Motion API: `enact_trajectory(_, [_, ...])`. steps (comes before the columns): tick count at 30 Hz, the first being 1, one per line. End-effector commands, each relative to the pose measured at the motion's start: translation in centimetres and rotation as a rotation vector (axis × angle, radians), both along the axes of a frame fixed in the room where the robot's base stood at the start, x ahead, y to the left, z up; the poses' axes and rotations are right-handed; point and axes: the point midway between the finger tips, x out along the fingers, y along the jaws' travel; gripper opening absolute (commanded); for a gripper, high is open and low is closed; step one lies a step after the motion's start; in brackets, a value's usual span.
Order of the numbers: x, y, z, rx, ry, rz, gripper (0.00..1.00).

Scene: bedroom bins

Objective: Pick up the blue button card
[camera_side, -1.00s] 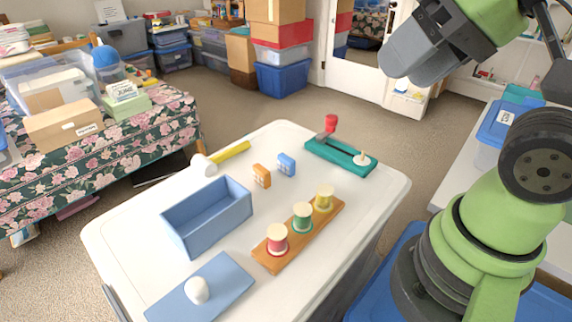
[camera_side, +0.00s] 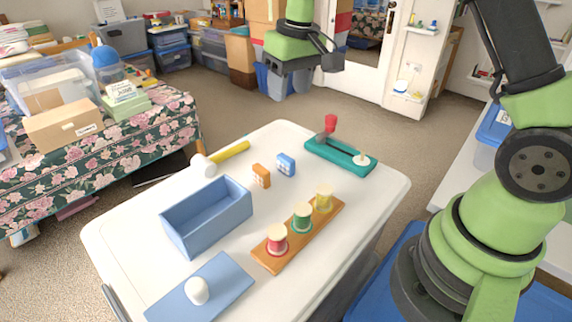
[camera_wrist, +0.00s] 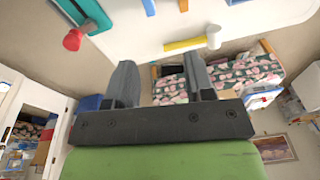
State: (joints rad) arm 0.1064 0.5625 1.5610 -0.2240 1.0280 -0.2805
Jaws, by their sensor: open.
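The blue button card (camera_side: 286,165) stands on the white table, just right of the orange card (camera_side: 261,176) and left of the teal base. It also shows at the top edge of the wrist view (camera_wrist: 149,7), partly cut off. My gripper (camera_side: 289,84) is open and empty. In the side view it appears above the far side of the table, above the cards in the picture. In the wrist view its two fingers (camera_wrist: 160,80) are spread apart with nothing between them.
The table (camera_side: 130,240) also holds a blue open box (camera_side: 185,240), a spool rack (camera_side: 270,262), a lidlike blue panel (camera_side: 165,308), a yellow-handled mallet (camera_side: 232,150) and a teal base with a red knob (camera_side: 322,150). Bare tabletop lies around the cards.

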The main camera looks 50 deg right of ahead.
Motion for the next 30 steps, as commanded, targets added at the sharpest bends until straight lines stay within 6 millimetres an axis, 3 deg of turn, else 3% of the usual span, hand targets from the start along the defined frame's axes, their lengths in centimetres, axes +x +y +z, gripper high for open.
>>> enact_trajectory(1, [0.9, -0.5, -2.2, -0.006, 0.037, 0.012, 0.49])
enact_trajectory(6, [2.4, -1.7, -7.2, -0.023, 0.112, 0.050, 0.49])
enact_trajectory(30, [2.5, -1.8, -17.7, -0.029, 0.146, 0.069, 0.49])
